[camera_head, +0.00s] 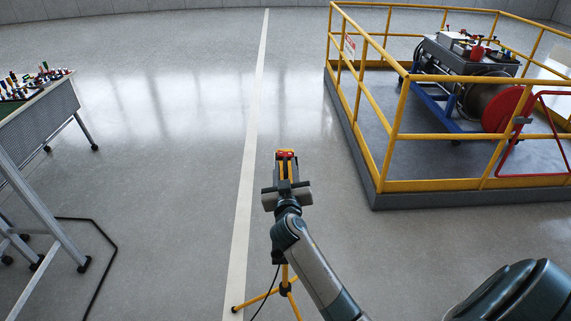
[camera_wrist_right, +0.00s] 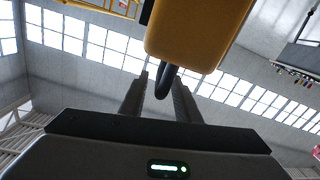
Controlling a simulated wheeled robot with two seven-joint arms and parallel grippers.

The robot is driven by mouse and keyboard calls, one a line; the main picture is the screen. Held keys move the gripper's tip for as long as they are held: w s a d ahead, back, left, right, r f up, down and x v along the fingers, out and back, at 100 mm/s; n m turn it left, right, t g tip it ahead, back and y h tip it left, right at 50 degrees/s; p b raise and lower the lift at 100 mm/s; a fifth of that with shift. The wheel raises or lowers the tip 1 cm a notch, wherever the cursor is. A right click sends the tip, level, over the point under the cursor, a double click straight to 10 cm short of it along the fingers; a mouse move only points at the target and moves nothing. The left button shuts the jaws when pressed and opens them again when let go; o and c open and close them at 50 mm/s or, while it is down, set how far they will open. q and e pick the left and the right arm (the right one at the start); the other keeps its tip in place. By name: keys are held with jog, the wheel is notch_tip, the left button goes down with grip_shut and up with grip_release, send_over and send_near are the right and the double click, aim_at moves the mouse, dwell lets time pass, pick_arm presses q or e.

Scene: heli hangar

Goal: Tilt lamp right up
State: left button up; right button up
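The lamp has a yellow head with a red top (camera_head: 287,155), on a yellow tripod (camera_head: 284,287) standing on the floor. In the right wrist view the yellow lamp head (camera_wrist_right: 196,35) fills the upper middle, with a black curved handle (camera_wrist_right: 162,84) hanging below it. My right gripper (camera_head: 287,185) is at the lamp head and hides part of it. In the wrist view its two fingers (camera_wrist_right: 160,88) stand apart on either side of the handle; a gap shows at the left finger, and the handle is close to the right one. My left gripper is not in view.
A yellow railing (camera_head: 430,185) on a dark platform encloses machinery at the right. A grey table (camera_head: 45,120) with small coloured items stands at the left, with a black cable or bar (camera_head: 100,235) on the floor beside it. The floor beyond the lamp is clear.

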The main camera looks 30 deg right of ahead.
jog(key=shift+w+d, duration=0.2)
jog(key=shift+w, duration=0.1)
grip_shut()
jog(key=shift+s+d+f+m+b, duration=0.15)
jog(key=shift+s+d+m+b, duration=0.25)
jog(key=shift+d+m+b, duration=0.25)
jog(key=shift+s+d+f+m+b, duration=0.15)
jog(key=shift+s+d+m+b, duration=0.2)
jog(key=shift+d+m+b, duration=0.25)
jog(key=s+d+f+m+b, duration=0.2)
jog(key=s+d+f+m, duration=0.1)
jog(key=d+m, duration=0.2)
jog(key=shift+s+d+f+m, duration=0.15)
jog(key=shift+s+f+m, duration=0.05)
jog(key=shift+m, duration=0.65)
jog(key=shift+f, duration=0.1)
